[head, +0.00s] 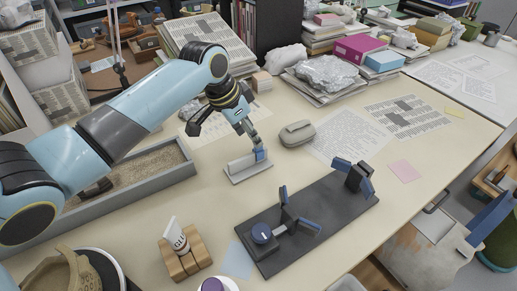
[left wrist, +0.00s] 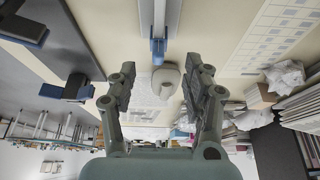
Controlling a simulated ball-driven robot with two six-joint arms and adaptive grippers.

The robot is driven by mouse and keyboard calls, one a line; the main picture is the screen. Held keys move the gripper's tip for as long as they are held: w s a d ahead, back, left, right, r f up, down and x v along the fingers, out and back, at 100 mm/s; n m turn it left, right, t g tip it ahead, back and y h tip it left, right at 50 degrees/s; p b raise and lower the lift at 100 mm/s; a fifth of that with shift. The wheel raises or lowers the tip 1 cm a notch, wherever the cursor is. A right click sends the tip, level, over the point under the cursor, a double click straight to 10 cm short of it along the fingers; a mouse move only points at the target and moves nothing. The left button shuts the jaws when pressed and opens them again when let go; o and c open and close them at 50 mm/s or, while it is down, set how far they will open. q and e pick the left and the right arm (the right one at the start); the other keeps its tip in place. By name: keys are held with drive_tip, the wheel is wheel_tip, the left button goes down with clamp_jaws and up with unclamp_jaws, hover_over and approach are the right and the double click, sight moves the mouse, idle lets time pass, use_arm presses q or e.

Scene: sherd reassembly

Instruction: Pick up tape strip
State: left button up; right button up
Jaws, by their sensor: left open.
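A small blue piece that looks like the tape strip (head: 260,154) shows at the end of a pale upright stand (head: 246,165) on the table. In the left wrist view, the blue piece (left wrist: 158,46) is at the end of the stand's pale rail (left wrist: 160,14). My left gripper (head: 253,138) is over the stand, close to the blue piece. In the left wrist view, my left gripper (left wrist: 163,74) is open, with its fingers wide apart and nothing held between them. Contact cannot be told. My right gripper is not in view.
A grey rounded case (head: 297,133) lies right of the stand. A dark board with blue-padded clamps (head: 275,262) is in front. A sand tray (head: 184,177) is at left, and a wooden block holder (head: 184,258) is near the front. Printed sheets (head: 350,137) lie at right.

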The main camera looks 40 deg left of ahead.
sight(259, 150)
use_arm(q)
drive_tip(key=x, duration=0.6)
drive_tip(key=shift+d+f, duration=0.15)
drive_tip(key=shift+f, duration=0.1)
drive_tip(key=c, duration=0.8)
